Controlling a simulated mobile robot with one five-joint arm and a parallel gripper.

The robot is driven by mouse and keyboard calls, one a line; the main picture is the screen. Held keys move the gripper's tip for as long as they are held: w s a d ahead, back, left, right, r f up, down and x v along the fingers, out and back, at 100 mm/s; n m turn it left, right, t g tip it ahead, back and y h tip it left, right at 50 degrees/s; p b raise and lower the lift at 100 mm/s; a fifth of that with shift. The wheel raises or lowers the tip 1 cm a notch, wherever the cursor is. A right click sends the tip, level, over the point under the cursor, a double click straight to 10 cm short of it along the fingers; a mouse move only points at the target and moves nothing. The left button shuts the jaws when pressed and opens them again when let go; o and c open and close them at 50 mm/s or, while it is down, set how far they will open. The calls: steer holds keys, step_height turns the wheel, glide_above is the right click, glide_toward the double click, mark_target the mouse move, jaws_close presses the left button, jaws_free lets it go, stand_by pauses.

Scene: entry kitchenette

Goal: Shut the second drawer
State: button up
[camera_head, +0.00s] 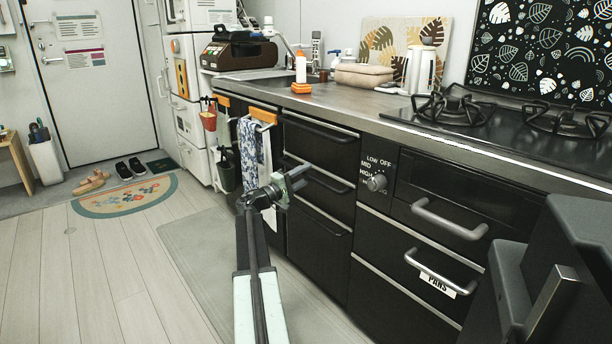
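A black drawer stack stands left of the stove unit. Its second drawer (322,193) lies below the top drawer (318,143) and above the bottom drawer (318,258). The second drawer has a dark bar handle and a pale strip along its top edge. I cannot tell how far its front stands out from the others. My gripper (296,178) is in front of the left part of the second drawer and hides some of it. Whether it touches the drawer is unclear. Its fingers are small and seen from behind, so their opening is unclear.
The stove unit to the right has a knob (376,182), a grey-handled drawer (449,216) and a drawer labelled PANS (437,284). A patterned towel (249,150) hangs left of my gripper. A grey mat (196,250) lies on the open floor.

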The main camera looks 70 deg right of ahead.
steer(key=b+v, duration=0.1)
steer(key=v, duration=0.6)
steer(key=shift+w+a, duration=0.2)
steer(key=shift+a, duration=0.15)
steer(key=shift+f, duration=0.1)
